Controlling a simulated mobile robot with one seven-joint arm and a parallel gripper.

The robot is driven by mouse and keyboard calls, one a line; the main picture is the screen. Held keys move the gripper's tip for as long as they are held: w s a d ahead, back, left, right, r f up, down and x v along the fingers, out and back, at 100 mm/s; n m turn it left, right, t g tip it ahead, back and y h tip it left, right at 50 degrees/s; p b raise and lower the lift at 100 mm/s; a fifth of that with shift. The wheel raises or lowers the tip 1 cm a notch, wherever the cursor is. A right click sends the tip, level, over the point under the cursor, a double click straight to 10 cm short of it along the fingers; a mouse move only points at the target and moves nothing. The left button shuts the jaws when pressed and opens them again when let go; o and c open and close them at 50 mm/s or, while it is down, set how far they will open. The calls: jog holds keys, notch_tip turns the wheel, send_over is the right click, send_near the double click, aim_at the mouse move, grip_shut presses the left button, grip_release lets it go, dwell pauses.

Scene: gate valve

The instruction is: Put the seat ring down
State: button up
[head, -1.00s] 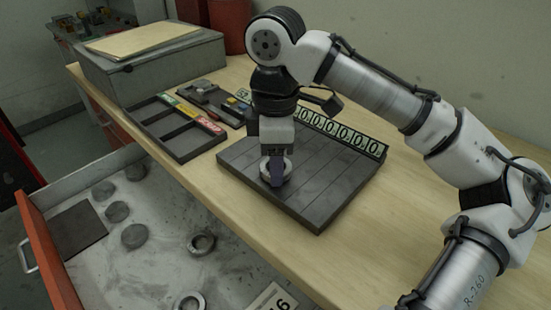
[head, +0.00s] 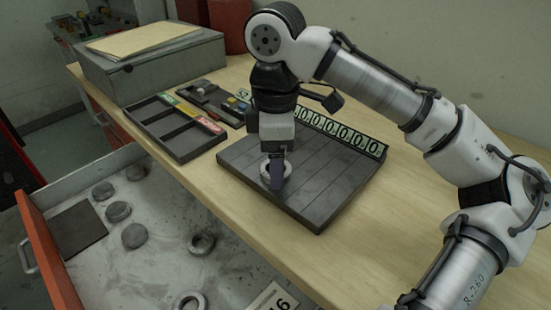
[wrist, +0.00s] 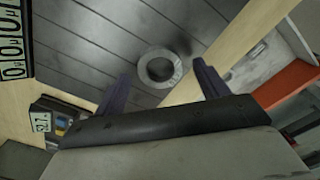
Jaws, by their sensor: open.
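The seat ring (head: 264,172) is a pale grey metal ring. It lies flat on the dark grey slatted board (head: 318,205), near its left end. In the wrist view the ring (wrist: 144,68) shows whole on the board, between the directions of the two dark fingers. My gripper (head: 278,180) is right over the ring and points down. In the wrist view my gripper (wrist: 161,73) is open, with a clear gap on each side of the ring. The near finger hides part of the ring in the head view.
Number tiles (head: 345,136) line the board's back edge. A dark tray with coloured labels (head: 172,132) stands to the left. The open drawer (head: 150,275) in front holds more rings (head: 201,243) and several discs (head: 134,236). A grey box (head: 150,70) is at the back left.

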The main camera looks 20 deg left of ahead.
notch_tip(320, 180, up, 11)
jog(key=shift+p, duration=0.45)
jog(key=shift+r, duration=0.1)
